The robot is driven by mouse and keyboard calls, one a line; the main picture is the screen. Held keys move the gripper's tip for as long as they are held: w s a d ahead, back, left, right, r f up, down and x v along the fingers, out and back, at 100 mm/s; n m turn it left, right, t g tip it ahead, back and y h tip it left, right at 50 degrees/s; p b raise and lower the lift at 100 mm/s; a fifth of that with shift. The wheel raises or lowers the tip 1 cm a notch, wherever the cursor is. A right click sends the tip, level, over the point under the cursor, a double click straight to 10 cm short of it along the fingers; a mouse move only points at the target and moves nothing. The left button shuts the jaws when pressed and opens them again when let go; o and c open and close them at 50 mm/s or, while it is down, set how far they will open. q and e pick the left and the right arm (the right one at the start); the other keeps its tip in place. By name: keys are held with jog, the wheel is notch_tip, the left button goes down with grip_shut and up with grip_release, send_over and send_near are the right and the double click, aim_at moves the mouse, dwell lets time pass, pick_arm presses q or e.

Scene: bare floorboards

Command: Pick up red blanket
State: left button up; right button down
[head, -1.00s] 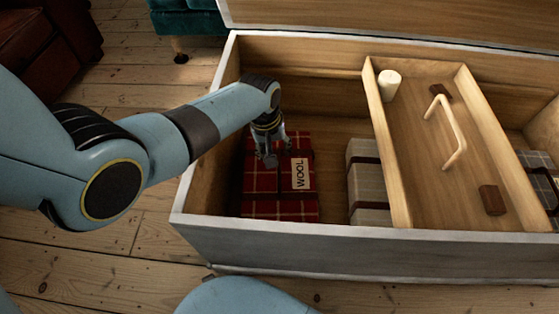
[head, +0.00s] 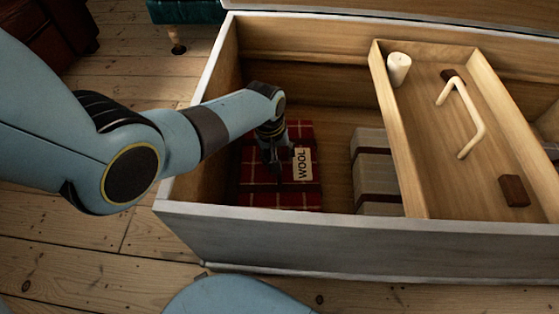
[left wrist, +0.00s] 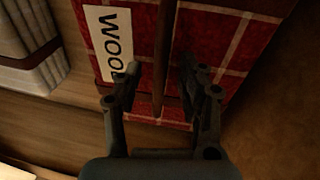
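The red plaid blanket (head: 255,184) lies folded at the left end of the open chest, with dark straps and a white "WOOL" label. In the left wrist view the blanket (left wrist: 232,32) fills the upper middle, and a brown strap (left wrist: 164,50) runs between my fingers. My left gripper (head: 277,163) is over the blanket, inside the chest. In the left wrist view the gripper (left wrist: 158,74) has its two fingers apart, one on each side of the strap, with nothing clamped. Whether the fingertips touch the cloth cannot be told. My right gripper is out of view.
The chest's front wall (head: 330,238) and left wall stand close around the blanket. A grey blanket (head: 374,165) lies to the right, partly under a wooden tray (head: 497,180) with a white candle (head: 398,68) and a handle. Bare chest floor lies between the blankets.

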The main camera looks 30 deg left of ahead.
pick_arm(q)
grip_shut()
dwell(0.3)
dwell(0.4)
